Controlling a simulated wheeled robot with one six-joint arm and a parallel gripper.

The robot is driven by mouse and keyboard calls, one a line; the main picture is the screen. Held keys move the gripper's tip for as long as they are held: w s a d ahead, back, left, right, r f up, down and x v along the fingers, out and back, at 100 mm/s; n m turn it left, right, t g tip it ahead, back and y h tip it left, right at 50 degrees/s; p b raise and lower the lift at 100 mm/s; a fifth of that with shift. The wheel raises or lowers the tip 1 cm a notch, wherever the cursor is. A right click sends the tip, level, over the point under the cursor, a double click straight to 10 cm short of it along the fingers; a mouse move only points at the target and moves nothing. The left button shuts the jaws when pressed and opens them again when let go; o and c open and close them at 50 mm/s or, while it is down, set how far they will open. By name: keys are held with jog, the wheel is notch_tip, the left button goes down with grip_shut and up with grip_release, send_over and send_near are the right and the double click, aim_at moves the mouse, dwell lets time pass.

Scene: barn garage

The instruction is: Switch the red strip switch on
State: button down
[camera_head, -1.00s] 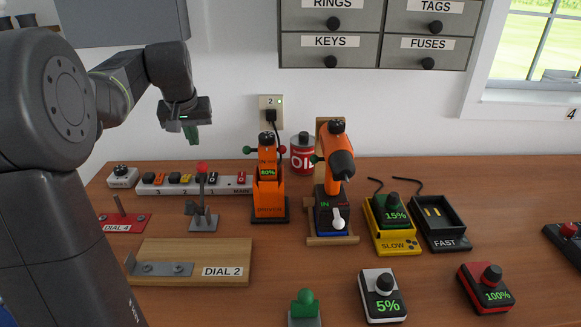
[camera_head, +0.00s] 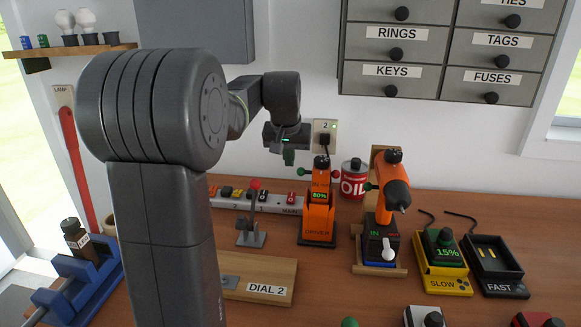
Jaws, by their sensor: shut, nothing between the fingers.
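A white power strip (camera_head: 252,204) lies at the back of the wooden bench against the wall, with several coloured rocker switches. A red switch (camera_head: 291,198) sits near its right end, by the MAIN label; whether it is on or off is too small to tell. Another reddish switch (camera_head: 212,191) shows at the strip's left end, partly cut off by my arm. My gripper (camera_head: 289,158) is shut and empty. It points down in the air above the right part of the strip, apart from it, just left of the wall outlet.
A lever with a red knob (camera_head: 256,185) stands in front of the strip. The orange driver (camera_head: 318,212) stands right of it, with an orange drill (camera_head: 393,185) and an oil can (camera_head: 354,180) beyond. A DIAL 2 board (camera_head: 258,272) lies in front.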

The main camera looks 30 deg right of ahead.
aim_at(291, 198)
jog(key=x, duration=1.2)
jog(key=shift+s+a+f, duration=0.2)
jog(key=shift+s+f, duration=0.05)
jog(key=shift+p, duration=0.45)
jog(key=shift+w+d+g+p, duration=0.1)
jog(key=shift+g+p, duration=0.2)
jog(key=shift+p, duration=0.65)
jog(key=shift+f+y, duration=0.3)
jog(key=shift+b, duration=0.3)
jog(key=shift+s+a+f, duration=0.1)
jog(key=shift+s+a, duration=0.45)
jog(key=shift+s, duration=0.1)
